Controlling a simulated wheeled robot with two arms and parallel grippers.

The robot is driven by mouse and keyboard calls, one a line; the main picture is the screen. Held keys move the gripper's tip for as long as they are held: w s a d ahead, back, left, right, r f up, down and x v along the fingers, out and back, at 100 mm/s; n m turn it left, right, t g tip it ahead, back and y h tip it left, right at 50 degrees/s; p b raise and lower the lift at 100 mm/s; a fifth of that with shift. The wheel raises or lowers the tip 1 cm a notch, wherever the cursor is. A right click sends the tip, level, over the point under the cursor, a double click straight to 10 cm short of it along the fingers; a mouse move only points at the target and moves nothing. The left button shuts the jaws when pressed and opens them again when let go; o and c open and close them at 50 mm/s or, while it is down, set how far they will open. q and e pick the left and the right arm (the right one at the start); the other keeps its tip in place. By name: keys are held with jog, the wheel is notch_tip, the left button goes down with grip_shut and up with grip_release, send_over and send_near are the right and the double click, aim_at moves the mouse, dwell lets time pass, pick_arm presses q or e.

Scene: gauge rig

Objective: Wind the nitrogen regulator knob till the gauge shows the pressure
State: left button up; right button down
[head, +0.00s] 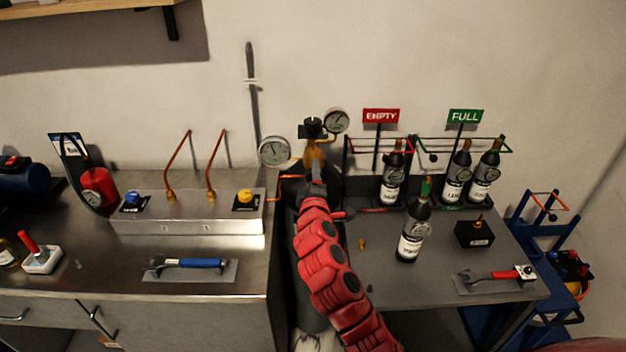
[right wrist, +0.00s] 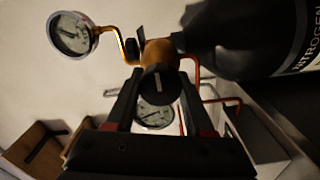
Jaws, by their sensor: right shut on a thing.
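My right arm reaches up the middle of the head view, with its gripper (head: 316,184) at the brass regulator (head: 314,155). In the right wrist view the gripper's two fingers (right wrist: 162,92) are on either side of the black regulator knob (right wrist: 159,83), shut on it. The knob carries a pale line mark. One round gauge (right wrist: 72,34) is at the upper left there, another (right wrist: 154,116) behind the fingers. In the head view a gauge sits on each side (head: 273,152) (head: 336,121); their readings are too small to tell. The dark nitrogen cylinder (right wrist: 240,40) is partly hidden. My left gripper is out of view.
A steel counter (head: 100,275) at left holds a valve panel (head: 190,218) with copper tubes and a blue-handled tool. The grey table (head: 375,290) at right bears a loose bottle (head: 411,240), a black box (head: 475,232), a red-handled tool and racked bottles under EMPTY and FULL signs.

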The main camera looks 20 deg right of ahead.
jog(key=shift+f, duration=0.1)
dwell(0.4)
jog(key=shift+c, duration=1.4)
grip_release()
jog(key=p+v, duration=0.1)
jog(key=v, duration=1.6)
jog(key=shift+s, duration=0.25)
